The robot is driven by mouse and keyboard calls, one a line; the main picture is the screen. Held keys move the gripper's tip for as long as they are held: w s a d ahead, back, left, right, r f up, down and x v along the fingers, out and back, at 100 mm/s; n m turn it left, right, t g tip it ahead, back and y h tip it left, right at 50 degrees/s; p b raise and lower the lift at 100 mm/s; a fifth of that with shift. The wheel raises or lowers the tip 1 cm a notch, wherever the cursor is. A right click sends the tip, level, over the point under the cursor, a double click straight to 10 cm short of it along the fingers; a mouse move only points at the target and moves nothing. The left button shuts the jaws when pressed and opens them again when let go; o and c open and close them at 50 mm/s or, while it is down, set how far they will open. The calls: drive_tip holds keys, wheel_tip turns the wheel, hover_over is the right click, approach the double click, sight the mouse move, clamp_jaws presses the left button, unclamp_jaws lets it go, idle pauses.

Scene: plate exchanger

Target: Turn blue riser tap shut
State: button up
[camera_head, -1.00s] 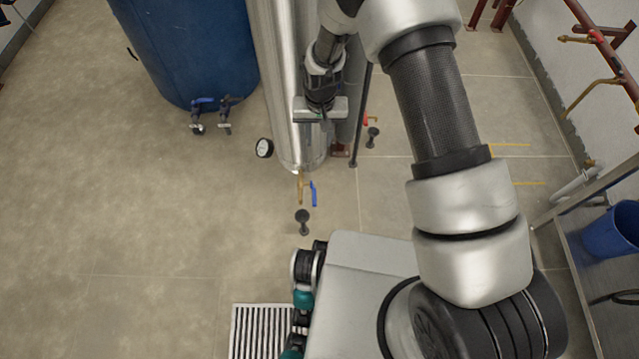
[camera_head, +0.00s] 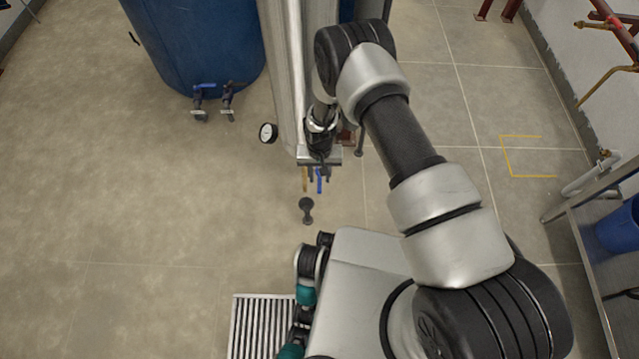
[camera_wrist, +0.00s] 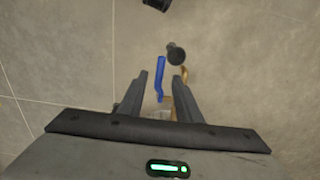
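The blue riser tap handle (camera_head: 320,182) hangs at the foot of the silver riser, beside a brass pipe (camera_head: 305,180). In the wrist view the blue handle (camera_wrist: 160,78) lies between the two fingers, pointing away from the palm, with part of the brass (camera_wrist: 184,75) beside the right finger. My gripper (camera_wrist: 162,80) is open, with a gap between each finger and the handle. In the head view my gripper (camera_head: 319,172) is right above the handle and hides its upper part. I cannot tell whether a finger touches the tap.
A round gauge (camera_head: 268,132) sticks out left of the silver column (camera_head: 285,80). A black drain funnel (camera_head: 306,208) stands on the floor below the tap. A blue tank (camera_head: 195,45) with two outlet taps is at the back left. The left floor is clear.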

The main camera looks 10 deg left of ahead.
sight(320, 185)
drive_tip(key=shift+f+b, duration=0.5)
drive_tip(key=shift+f, duration=1.85)
clamp_jaws()
